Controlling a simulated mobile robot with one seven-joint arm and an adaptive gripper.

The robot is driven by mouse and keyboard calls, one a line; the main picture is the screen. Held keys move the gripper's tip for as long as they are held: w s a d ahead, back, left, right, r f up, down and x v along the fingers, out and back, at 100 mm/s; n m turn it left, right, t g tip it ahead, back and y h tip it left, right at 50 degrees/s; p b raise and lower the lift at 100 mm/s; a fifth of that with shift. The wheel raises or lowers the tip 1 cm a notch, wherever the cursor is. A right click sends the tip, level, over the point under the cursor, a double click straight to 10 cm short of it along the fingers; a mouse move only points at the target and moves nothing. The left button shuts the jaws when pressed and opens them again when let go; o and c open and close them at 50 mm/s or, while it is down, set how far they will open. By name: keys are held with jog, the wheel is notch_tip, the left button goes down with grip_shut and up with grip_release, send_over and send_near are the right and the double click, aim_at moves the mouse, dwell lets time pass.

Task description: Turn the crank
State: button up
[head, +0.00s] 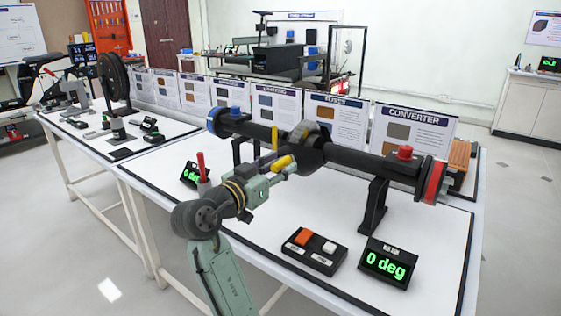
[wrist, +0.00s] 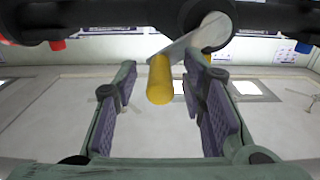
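The crank is on the dark axle (head: 350,158), near its middle. In the wrist view a pale metal crank arm (wrist: 190,42) carries a yellow handle (wrist: 160,82), which also shows in the head view (head: 282,162). My gripper (head: 287,172) is just below and in front of the handle. In the wrist view my gripper (wrist: 163,90) is open, its two padded fingers on either side of the handle. Gaps show on both sides, so no grip is visible. A display (head: 385,263) in front of the axle reads 0 deg.
A black stand (head: 374,207) holds the axle's right side, which ends in a red disc (head: 434,181). A button box (head: 314,250) sits on the white table (head: 420,225). Upright info panels (head: 335,118) stand behind the axle. A red-topped lever (head: 201,166) is left of my wrist.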

jog(key=shift+w+d, duration=0.35)
jog(key=shift+w, duration=0.15)
jog(key=shift+c, duration=0.6)
grip_shut()
